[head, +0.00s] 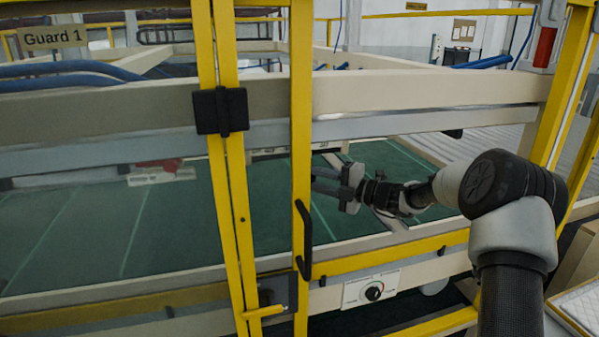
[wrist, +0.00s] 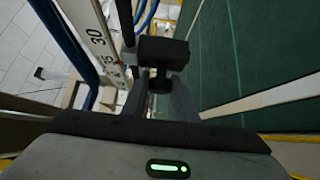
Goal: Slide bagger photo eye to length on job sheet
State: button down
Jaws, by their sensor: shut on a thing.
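My gripper (head: 322,181) reaches through the guard frame, over the green bed of the machine. In the wrist view my gripper (wrist: 160,88) is shut on a dark part, which I take to be the photo eye (wrist: 163,52), a black block with a small knob under it. A pale length scale (wrist: 98,38) runs beside it on the left. The number 30 is readable; the marks nearer the block are partly hidden. In the head view the photo eye cannot be made out behind my gripper. I cannot read a length on any job sheet.
Yellow guard posts (head: 232,190) and a door edge with a black handle (head: 303,240) stand left of my arm. A beige beam (head: 420,92) crosses above it. A panel with a black dial (head: 373,292) is below. Blue hoses (wrist: 63,45) run beside the scale.

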jog(key=c, duration=1.4)
grip_release()
jog(key=shift+c, duration=0.2)
jog(key=b+v, duration=0.1)
jog(key=v, duration=1.6)
jog(key=shift+d, duration=0.15)
